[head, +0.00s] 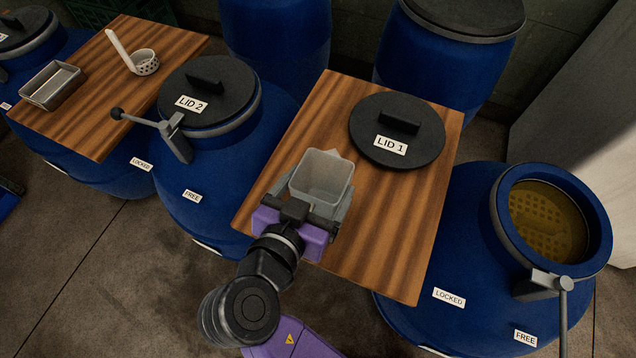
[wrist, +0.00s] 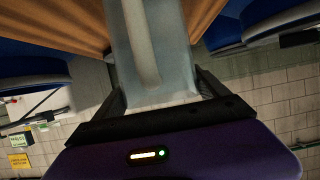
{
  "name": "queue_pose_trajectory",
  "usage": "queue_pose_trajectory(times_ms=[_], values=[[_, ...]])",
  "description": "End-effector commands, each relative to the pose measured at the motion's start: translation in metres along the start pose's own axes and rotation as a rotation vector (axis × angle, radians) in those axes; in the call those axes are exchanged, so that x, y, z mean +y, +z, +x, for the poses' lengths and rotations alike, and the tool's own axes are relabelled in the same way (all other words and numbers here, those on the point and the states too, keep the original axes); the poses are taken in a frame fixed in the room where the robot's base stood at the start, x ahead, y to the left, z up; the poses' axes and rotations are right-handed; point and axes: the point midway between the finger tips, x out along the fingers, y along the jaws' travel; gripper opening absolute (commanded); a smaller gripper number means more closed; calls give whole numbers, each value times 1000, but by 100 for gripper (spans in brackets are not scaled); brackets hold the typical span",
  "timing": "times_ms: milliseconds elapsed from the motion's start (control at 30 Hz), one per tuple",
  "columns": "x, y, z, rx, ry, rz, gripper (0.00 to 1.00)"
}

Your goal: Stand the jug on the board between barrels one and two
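The grey, see-through jug (head: 322,176) is upright with its open top showing, over the left front part of the wooden board (head: 385,245) between the two barrels. My gripper (head: 297,208) is shut on the jug at its near side. The wrist view shows the jug and its handle (wrist: 141,40) between my fingers (wrist: 163,92). Whether the jug's base touches the board is hidden. Barrel one (head: 460,215) is open at the right, with liquid inside. Barrel two (head: 230,160) at the left is covered by lid 2 (head: 213,88).
Lid 1 (head: 420,152) lies on the far part of the same board. Its near right part is bare. Another board (head: 180,45) at the left holds a metal tray (head: 53,86) and a white strainer ladle (head: 144,63). Clamp levers stick out beside both barrel mouths.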

Motion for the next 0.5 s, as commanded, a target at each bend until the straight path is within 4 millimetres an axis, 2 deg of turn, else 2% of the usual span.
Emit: queue_pose_trajectory(times_ms=[33, 67, 367, 500], values=[[0, 0, 0, 0, 0, 0, 95], [0, 0, 0, -1, 0, 0, 100], [0, -3, -1, 0, 0, 0, 100], [-1, -3, -15, 1, -3, 0, 100]])
